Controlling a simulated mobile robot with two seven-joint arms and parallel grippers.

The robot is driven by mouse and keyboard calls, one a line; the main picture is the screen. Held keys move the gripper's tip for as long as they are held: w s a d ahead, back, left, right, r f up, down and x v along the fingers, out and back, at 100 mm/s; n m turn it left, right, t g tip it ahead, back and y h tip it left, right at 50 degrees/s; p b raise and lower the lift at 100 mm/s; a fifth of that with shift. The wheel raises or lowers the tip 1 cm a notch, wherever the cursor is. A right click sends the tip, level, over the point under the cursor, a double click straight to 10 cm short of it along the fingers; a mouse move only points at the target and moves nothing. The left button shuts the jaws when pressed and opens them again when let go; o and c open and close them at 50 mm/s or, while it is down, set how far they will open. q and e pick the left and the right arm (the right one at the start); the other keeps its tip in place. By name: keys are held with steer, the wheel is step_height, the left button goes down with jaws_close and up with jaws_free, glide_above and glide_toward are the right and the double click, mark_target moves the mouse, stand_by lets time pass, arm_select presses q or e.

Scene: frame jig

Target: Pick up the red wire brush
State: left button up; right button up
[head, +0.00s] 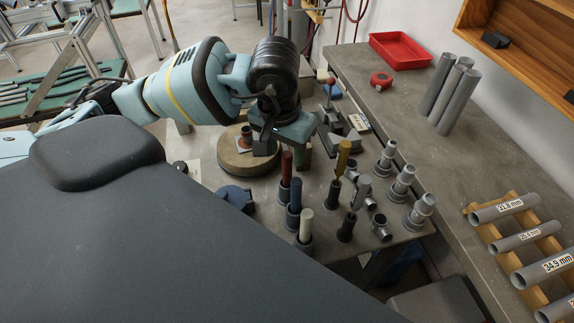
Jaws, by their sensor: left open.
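The red wire brush (286,166) stands handle-up in a dark blue cup on the grey bench, at the back of a row of handled tools. Its red handle shows; its lower end is hidden in the cup. My left gripper (284,148) is open and points down just above and behind the red handle, close to its top. I cannot tell whether the handle is between the fingers. My right gripper is not in view.
A blue-handled tool (295,192) and a cream-handled tool (306,225) stand in front. A yellow-handled tool (342,158) and several grey fittings (403,181) stand to the right. A round wooden disc (236,165) lies to the left. A red tray (400,50) sits farther back.

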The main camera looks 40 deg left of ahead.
mark_target(288, 165)
arm_select(q)
steer(key=shift+w+f, duration=0.1)
steer(key=shift+f, duration=0.55)
steer(key=f, duration=0.3)
steer(key=shift+w+f+p, duration=0.2)
steer(key=shift+p, duration=0.1)
steer(key=shift+f, duration=0.4)
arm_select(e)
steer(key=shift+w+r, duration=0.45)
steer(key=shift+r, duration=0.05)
